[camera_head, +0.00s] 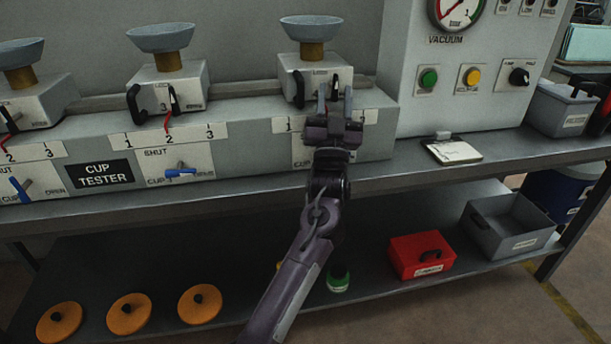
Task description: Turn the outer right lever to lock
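The right-hand station of the cup tester has a light box (312,70) with a blue-grey cup (311,28) on top and a "LOCK" label on its front. A black curved lever (298,89) stands at the box's left front. A second, smaller dark lever (334,84) shows at the box's right front. My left gripper (334,98) points up at this second lever. Its two fingers are apart, one on each side of the lever, and I cannot tell whether they touch it. The gripper hides part of the station's number strip and lower plate. My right gripper is out of view.
Two similar stations stand left, the middle one with its own box (180,89) and blue handle (180,172). A vacuum panel (455,95) stands right. A notepad (452,151) lies on the bench. Orange discs (129,313) and a red box (421,255) sit on the lower shelf.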

